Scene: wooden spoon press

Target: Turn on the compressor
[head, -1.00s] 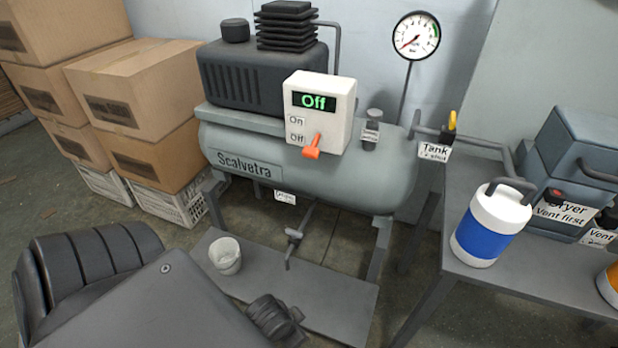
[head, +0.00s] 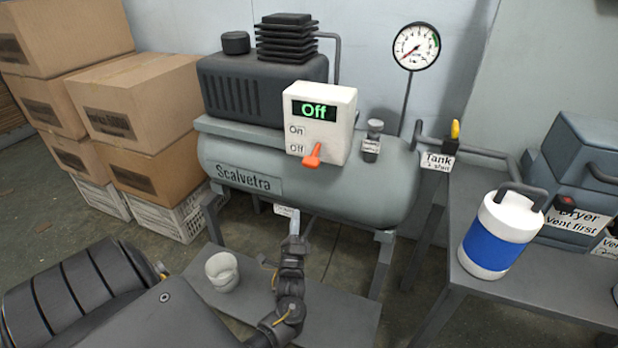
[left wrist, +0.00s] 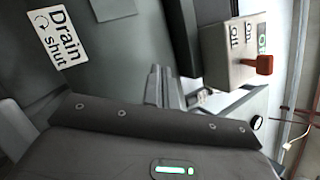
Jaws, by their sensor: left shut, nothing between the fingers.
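The compressor (head: 330,190) is a grey tank marked Scalvetra with a dark motor block (head: 262,88) on top. A white switch box (head: 338,143) on its front has a display reading Off in green. Its orange lever (head: 312,156) points down beside the lower Off label. In the left wrist view, the box (left wrist: 222,45) and red-orange lever (left wrist: 258,64) appear turned sideways at upper right. My left gripper (head: 294,222) is shut and empty, below the lever and in front of the tank's underside. Its fingers also show in the left wrist view (left wrist: 158,84). My right gripper is out of view.
A Drain shut tag (left wrist: 60,38) shows close in the left wrist view. A white cup (head: 222,271) stands on the low shelf. Cardboard boxes (head: 135,105) are stacked left. A bench (head: 470,285) with a blue-white canister (head: 500,235) stands right. A gauge (head: 416,47) rises behind.

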